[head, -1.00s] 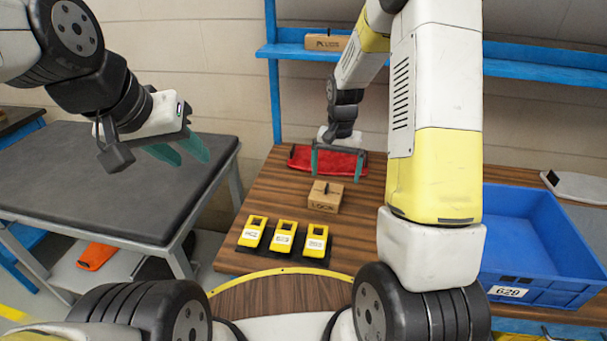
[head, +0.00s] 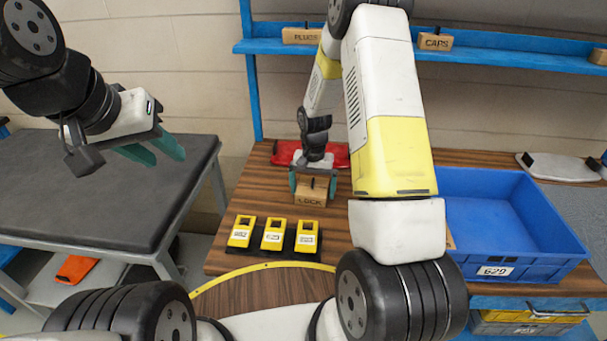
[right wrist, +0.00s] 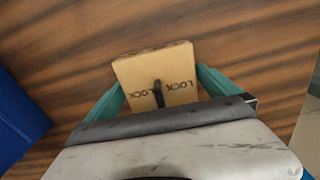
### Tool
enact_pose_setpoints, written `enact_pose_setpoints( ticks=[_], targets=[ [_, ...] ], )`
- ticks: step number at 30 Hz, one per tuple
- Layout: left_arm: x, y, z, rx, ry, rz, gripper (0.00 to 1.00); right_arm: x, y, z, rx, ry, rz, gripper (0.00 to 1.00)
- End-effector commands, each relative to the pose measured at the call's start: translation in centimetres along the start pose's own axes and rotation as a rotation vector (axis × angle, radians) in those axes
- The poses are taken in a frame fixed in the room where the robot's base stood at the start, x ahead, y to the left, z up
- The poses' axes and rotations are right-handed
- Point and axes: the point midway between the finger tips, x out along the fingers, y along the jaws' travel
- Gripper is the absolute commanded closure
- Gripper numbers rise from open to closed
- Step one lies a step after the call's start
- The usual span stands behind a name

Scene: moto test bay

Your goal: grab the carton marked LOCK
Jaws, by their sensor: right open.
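The carton marked LOCK (head: 312,198) is a small brown box with a dark handle on top, standing on the wooden table. In the right wrist view the carton (right wrist: 178,72) lies between the two teal fingers, with LOCK printed on its top flaps. My right gripper (head: 313,188) is open, with one finger on either side of the carton. I cannot tell whether the fingers touch it. My left gripper (head: 157,153) is open and empty, in the air over the grey padded table.
Several things stand close by: yellow labelled pieces (head: 273,234) in front and a red item (head: 340,155) behind. A blue bin (head: 520,262) marked 629 is on the right. Cartons PLUGS (head: 301,36) and CAPS (head: 436,41) sit on the blue shelf.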

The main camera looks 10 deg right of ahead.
Motion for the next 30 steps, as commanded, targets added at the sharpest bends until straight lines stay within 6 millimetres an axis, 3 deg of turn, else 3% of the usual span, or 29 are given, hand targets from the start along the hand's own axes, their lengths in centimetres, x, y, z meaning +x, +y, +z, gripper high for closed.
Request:
enact_pose_setpoints(
  ticks=[4,12,15,23,30],
  targets=[
    [0.0,0.0,0.0,0.000,0.000,0.000,0.64,-0.1,0.0,0.0,0.000,0.001,0.000,0.04],
    [0.0,0.0,0.0,0.000,0.000,0.000,0.64,-0.1,0.0,0.0,0.000,0.001,0.000,0.57],
    [0.0,0.0,0.0,0.000,0.000,0.000,0.64,-0.1,0.0,-0.1,0.000,0.002,-0.001,0.72],
    [0.0,0.0,0.0,0.000,0.000,0.000,0.64,-0.3,0.0,-0.1,0.000,0.002,-0.001,0.72],
    [0.0,0.0,0.0,0.000,0.000,0.000,0.64,-2.0,-0.1,-0.1,0.000,0.004,-0.001,0.72]
  ],
)
